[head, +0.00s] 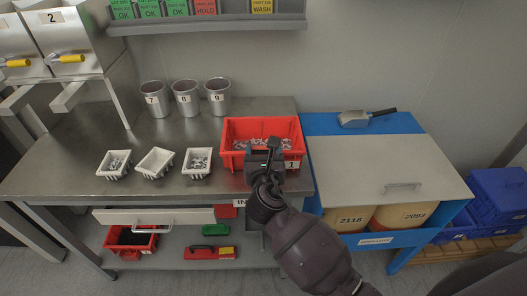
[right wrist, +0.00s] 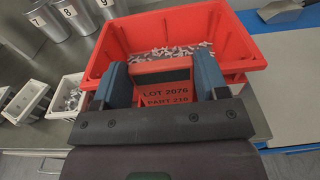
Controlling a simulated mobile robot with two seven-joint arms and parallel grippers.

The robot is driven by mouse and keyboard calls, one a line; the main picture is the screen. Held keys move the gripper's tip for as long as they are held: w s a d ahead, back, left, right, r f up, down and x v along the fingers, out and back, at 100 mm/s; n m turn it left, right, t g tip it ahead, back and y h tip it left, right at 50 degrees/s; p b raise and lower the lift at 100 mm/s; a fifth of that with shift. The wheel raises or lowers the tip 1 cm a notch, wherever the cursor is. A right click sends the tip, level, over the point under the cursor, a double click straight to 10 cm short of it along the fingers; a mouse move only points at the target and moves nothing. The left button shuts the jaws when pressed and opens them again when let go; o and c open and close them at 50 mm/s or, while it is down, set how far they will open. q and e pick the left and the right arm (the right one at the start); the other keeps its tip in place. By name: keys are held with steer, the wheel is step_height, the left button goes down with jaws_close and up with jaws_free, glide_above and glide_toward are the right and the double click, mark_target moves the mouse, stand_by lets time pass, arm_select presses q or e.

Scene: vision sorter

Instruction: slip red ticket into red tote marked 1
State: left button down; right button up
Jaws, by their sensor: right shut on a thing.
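The red tote (head: 235,160), marked 1 on its front, stands at the right end of the steel bench and holds many small pale parts. My right gripper (head: 264,158) is at the tote's front wall and covers part of it. In the right wrist view, its blue-grey fingers (right wrist: 162,82) are shut on the red ticket (right wrist: 166,99), printed "LOT 2076", with a dark band along its top. The ticket is in front of the tote (right wrist: 121,40); I cannot tell if they touch. In the head view my gripper hides the ticket. My left gripper is not in view.
Three small white bins (head: 155,162) and three metal cups (head: 186,98) stand left of the tote. A blue cabinet (head: 318,124) with a scoop (head: 357,119) on top adjoins on the right. A shelf with ticket cards (head: 205,7) is above. A drawer (head: 125,216) juts out below the bench.

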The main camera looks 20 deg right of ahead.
steer(key=shift+f, duration=0.1)
steer(key=shift+f, duration=0.3)
stand_by(0.6)
steer(key=shift+f, duration=0.1)
steer(key=shift+f, duration=0.1)
stand_by(0.4)
steer(key=o, duration=0.8)
steer(key=shift+o, duration=0.4)
